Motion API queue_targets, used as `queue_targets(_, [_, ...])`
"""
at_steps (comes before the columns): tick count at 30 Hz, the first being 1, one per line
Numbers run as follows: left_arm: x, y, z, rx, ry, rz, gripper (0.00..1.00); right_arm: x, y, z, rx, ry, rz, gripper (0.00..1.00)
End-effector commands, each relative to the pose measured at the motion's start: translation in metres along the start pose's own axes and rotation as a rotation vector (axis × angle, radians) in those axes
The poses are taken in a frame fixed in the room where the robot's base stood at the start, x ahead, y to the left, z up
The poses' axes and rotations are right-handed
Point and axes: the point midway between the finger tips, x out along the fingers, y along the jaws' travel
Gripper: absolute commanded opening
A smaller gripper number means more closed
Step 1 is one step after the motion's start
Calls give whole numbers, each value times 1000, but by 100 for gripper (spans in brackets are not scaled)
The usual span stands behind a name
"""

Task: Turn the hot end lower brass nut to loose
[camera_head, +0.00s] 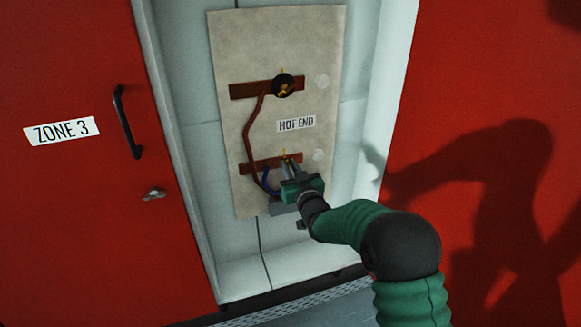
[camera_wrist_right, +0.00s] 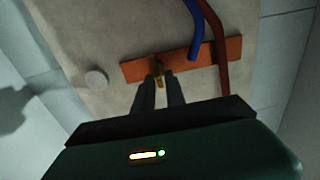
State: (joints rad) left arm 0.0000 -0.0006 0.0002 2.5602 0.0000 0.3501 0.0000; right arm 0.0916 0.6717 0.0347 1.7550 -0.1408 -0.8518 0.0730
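The hot end lower brass nut (camera_wrist_right: 158,78) sits on the lower red-brown bar of the beige panel. In the right wrist view its brass shows in the narrow gap between my right gripper's fingertips (camera_wrist_right: 160,80), which appear closed on its sides. In the head view my right gripper (camera_head: 289,163) reaches up to this nut from below right and hides most of it; a thin yellow pointer (camera_head: 285,154) shows above the fingertips. The panel (camera_head: 300,50) bears a "HOT END" label (camera_head: 297,123). My left gripper is in neither view.
An upper brass fitting (camera_head: 284,86) with a black disc sits on the upper bar. A red-brown cable (camera_head: 247,135) and a blue cable (camera_head: 265,180) run left of my gripper. Red doors (camera_head: 70,200) flank the recess; the left one has a black handle (camera_head: 126,122).

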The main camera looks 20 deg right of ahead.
Motion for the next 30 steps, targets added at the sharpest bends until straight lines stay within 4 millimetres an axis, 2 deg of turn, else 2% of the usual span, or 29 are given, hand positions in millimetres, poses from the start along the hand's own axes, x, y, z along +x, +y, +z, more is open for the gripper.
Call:
queue_targets(4, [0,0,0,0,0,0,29,1,6,-6,-3,12,12,29])
queue_targets(5, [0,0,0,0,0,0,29,1,6,-6,-3,12,13,12])
queue_targets(8, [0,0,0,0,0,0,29,1,6,-7,-3,13,13,0])
queue_targets(23, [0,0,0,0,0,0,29,1,5,-8,-9,17,11,0])
queue_targets(30, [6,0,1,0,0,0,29,1,4,-7,-78,17,11,0])
